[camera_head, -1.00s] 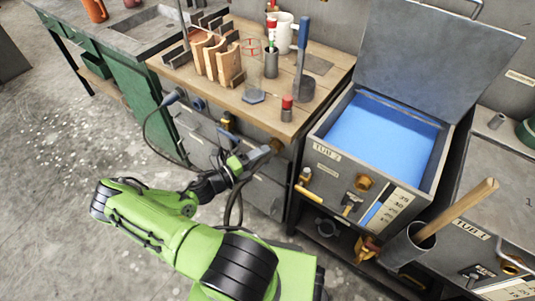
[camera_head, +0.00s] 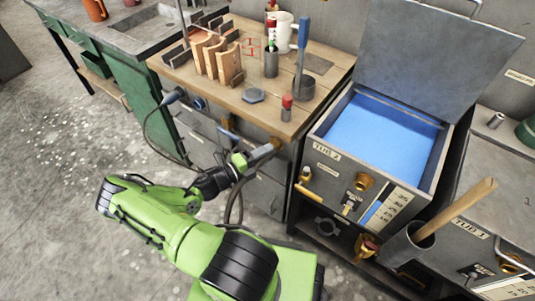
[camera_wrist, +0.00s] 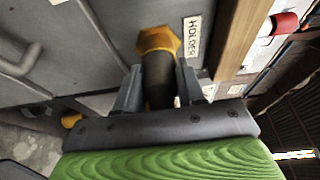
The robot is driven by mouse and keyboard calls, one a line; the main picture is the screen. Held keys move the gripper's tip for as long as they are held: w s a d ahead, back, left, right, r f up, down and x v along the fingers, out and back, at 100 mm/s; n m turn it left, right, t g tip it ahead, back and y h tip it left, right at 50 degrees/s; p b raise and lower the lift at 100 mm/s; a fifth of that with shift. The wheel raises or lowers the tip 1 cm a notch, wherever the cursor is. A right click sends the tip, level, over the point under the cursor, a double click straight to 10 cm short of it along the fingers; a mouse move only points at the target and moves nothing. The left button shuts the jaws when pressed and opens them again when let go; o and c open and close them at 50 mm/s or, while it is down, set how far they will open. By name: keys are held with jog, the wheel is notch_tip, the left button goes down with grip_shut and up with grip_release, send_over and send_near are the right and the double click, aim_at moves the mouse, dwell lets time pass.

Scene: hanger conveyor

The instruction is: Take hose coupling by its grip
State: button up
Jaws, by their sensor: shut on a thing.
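The hose coupling (camera_wrist: 158,78) has a dark round grip. In the wrist view it lies between the two fingers of my gripper (camera_wrist: 159,88), which is shut on that grip. A brass hexagonal fitting (camera_wrist: 159,40) is at its far end, against the grey cabinet front beside a HOLDER label (camera_wrist: 192,37). I cannot tell whether the coupling is seated in that fitting. In the head view my gripper (camera_head: 262,154) is at the cabinet front below the wooden bench top, and the fingers mostly hide the coupling.
The wooden bench top (camera_head: 200,88) above my gripper carries wooden racks, a mug and a blue-handled tool. Tub 2 (camera_head: 325,175), with blue contents and a raised lid, stands to the right. Dark hoses (camera_head: 238,200) hang near my gripper. Open floor (camera_head: 60,190) lies left.

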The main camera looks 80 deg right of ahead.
aim_at(258, 163)
jog(key=shift+w+a+p, duration=0.15)
jog(key=shift+w+a, duration=0.15)
jog(key=shift+a, duration=0.35)
jog(key=shift+w+a+p, duration=0.2)
jog(key=shift+w+a, duration=0.1)
jog(key=shift+a, duration=0.4)
jog(key=shift+w+a+p, duration=0.15)
jog(key=shift+w+a, duration=0.15)
jog(key=shift+a, duration=0.35)
jog(key=shift+r, duration=0.1)
